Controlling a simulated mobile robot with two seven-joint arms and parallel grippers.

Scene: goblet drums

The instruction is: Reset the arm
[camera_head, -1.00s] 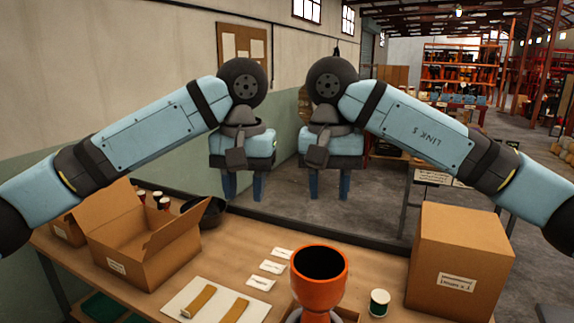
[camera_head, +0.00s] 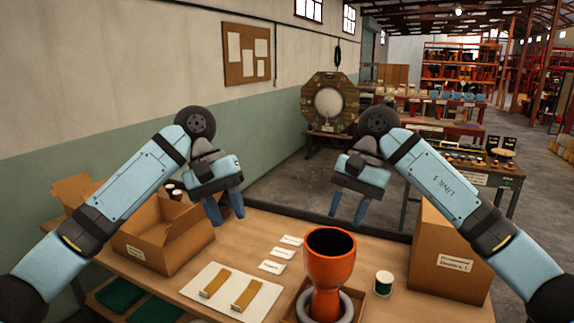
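My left gripper (camera_head: 226,208) hangs above the back of the table, right of the open cardboard box. Its two blue fingers point down and stand apart with nothing between them. My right gripper (camera_head: 347,209) hangs above the table's back edge, behind and right of the orange goblet drum shell. Its fingers also stand apart and empty. The orange goblet shell (camera_head: 328,268) stands upright with its dark open mouth up, its stem inside a grey ring (camera_head: 352,308). Neither gripper touches anything.
An open cardboard box (camera_head: 150,250) stands at left, a closed cardboard box (camera_head: 445,262) at right. Space above the table's middle is clear.

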